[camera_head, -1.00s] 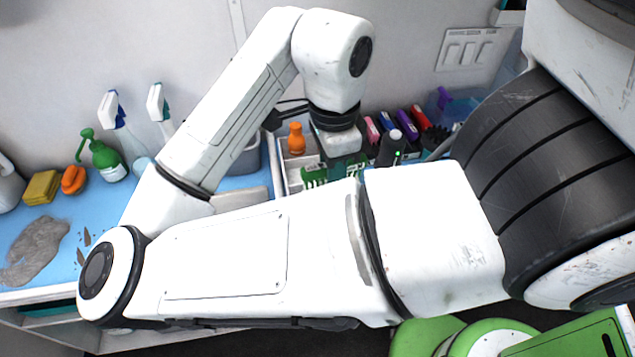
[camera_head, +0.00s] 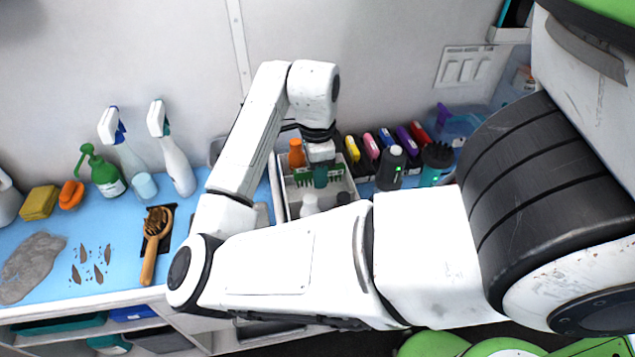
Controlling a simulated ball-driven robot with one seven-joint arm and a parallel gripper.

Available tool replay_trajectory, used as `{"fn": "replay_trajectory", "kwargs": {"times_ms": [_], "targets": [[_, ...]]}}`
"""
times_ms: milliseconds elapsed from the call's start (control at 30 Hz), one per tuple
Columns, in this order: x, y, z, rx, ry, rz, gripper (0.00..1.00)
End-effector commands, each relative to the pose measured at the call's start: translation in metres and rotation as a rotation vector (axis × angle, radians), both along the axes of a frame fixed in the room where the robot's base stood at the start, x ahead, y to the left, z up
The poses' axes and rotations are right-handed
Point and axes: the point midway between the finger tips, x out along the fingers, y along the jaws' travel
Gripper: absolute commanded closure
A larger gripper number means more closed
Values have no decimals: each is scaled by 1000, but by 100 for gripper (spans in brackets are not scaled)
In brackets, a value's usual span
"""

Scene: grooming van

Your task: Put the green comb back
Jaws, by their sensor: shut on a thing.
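The green comb (camera_head: 303,180) shows on both sides of my gripper (camera_head: 320,182), teeth pointing down. My gripper is shut on the comb, and its fingers hide the comb's middle. The comb is over the white tray (camera_head: 281,193) on the blue counter. I cannot tell whether the comb touches the tray's floor or hangs just above it. My own arm hides the tray's near side.
An orange bottle (camera_head: 297,154) and a white bottle (camera_head: 309,205) stand in the tray.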

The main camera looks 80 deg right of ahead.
Motion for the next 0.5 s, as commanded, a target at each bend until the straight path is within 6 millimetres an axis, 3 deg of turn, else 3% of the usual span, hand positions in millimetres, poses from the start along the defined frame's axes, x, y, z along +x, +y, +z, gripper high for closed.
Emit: {"fn": "replay_trajectory", "kwargs": {"times_ms": [333,500], "targets": [[3,-7,-37,1,1,3,100],[3,-7,-40,1,0,0,100]]}}
